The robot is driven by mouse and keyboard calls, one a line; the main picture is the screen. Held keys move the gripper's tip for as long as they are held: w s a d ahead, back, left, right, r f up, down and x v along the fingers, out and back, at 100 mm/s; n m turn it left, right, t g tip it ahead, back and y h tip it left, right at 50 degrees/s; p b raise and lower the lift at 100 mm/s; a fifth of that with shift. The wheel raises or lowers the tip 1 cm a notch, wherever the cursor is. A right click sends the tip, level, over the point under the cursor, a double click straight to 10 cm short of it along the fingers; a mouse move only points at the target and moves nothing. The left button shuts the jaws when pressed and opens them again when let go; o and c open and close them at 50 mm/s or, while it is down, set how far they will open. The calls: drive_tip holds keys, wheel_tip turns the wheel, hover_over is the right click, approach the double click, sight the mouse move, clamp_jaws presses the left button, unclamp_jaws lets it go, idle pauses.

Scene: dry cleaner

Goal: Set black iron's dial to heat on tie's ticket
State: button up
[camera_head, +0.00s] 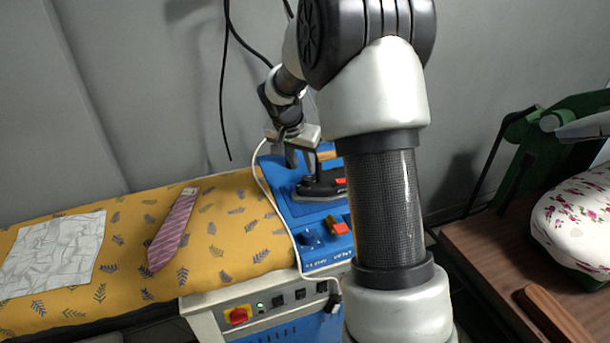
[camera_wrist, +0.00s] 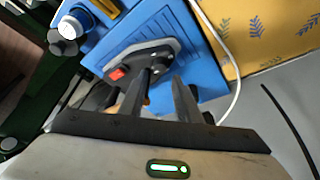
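The black iron (camera_head: 318,188) rests on the blue station (camera_head: 282,184), partly hidden by my arm in the head view. In the wrist view the iron (camera_wrist: 150,52) shows its dark, grey-edged body and a red part. I cannot make out its dial or setting. My gripper (camera_head: 303,164) is above the iron; its two fingers (camera_wrist: 167,80) are apart with nothing visibly held, their tips over the iron's body. I cannot tell whether they touch it. The pink striped tie (camera_head: 173,230) lies on the yellow board, with a small pale ticket (camera_head: 190,191) at its upper end, too small to read.
The yellow leaf-patterned board (camera_head: 228,215) also holds a crumpled white cloth (camera_head: 55,252). A white cord (camera_head: 272,200) runs beside the station. A green press (camera_head: 550,140) with a floral pad stands right.

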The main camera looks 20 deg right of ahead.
sight(306, 178)
drive_tip(key=x, duration=0.6)
drive_tip(key=shift+f, duration=0.2)
drive_tip(key=c, duration=0.7)
